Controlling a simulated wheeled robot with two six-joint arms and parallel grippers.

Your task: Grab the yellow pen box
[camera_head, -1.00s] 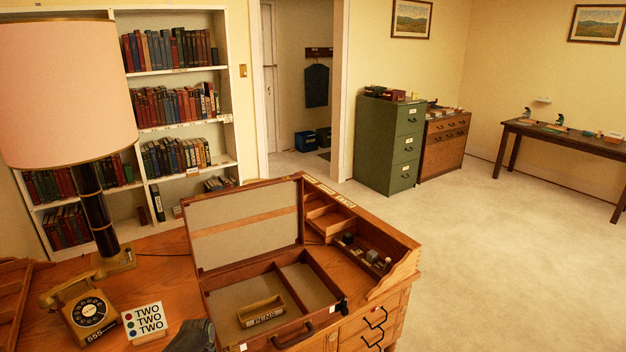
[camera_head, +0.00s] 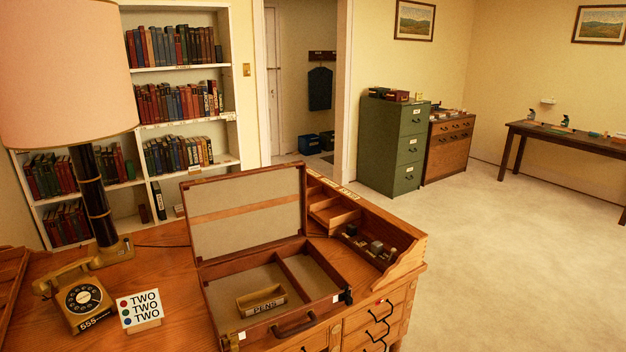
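The yellow pen box (camera_head: 262,301) is a small open tray with "PENS" on its front. It lies in the left compartment of an open brown case (camera_head: 274,333) on the wooden desk (camera_head: 165,259). The case lid (camera_head: 246,213) stands upright at the back. The box looks empty, though its inside is partly hidden by its front wall. Neither of my grippers shows in this view, and nothing is touching the box.
A yellow rotary phone (camera_head: 82,298), a "TWO" sign (camera_head: 139,309) and a tall lamp (camera_head: 92,195) stand left of the case. A raised desk organiser (camera_head: 334,214) holding small items lies to the right. The case's right compartment looks empty.

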